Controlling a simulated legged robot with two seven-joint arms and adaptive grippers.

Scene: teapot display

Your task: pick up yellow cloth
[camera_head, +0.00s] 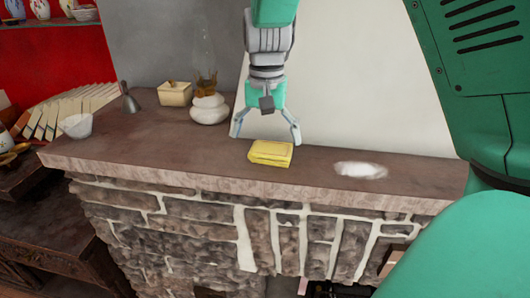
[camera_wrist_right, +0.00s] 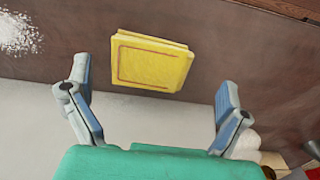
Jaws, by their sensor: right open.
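The yellow cloth (camera_head: 270,153) is a small folded block lying on the brown mantel shelf (camera_head: 320,178), near its front edge. My right gripper (camera_head: 266,136) is open above and just behind the cloth in the head view, with its fingers spread. In the right wrist view the cloth (camera_wrist_right: 150,62) lies ahead of the fingers and between their lines, with a gap. The open right gripper (camera_wrist_right: 152,95) holds nothing. My left gripper is not in view.
A white powdery patch (camera_head: 360,170) lies right of the cloth. A pale wall rises behind; the shelf's front edge drops to stonework.

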